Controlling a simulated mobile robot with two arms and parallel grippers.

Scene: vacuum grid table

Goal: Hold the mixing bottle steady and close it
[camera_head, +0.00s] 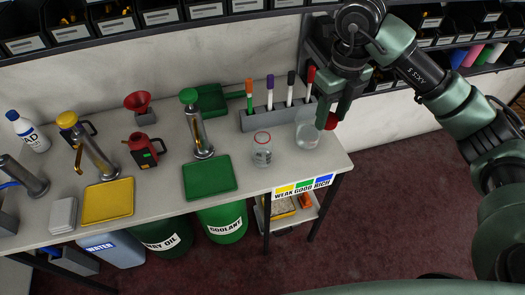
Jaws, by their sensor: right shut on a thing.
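My right gripper (333,118) comes down from the upper right over the right end of the table. It is shut on a small round red thing that looks like a cap (331,122). A clear, empty-looking bottle (308,134) stands upright on the table, just left of and below the gripper; its top is partly behind the fingers. A smaller clear jar (262,150) with a reddish rim stands further left; I cannot tell for certain which of the two is the mixing bottle. My left gripper is not in view.
A grey marker rack (262,121) with several pens stands behind the jar. A green tray (209,178), a yellow tray (108,201) and pump dispensers fill the left. A weak/good/rich label (303,187) is on the table's front edge. Shelves with black bins line the back.

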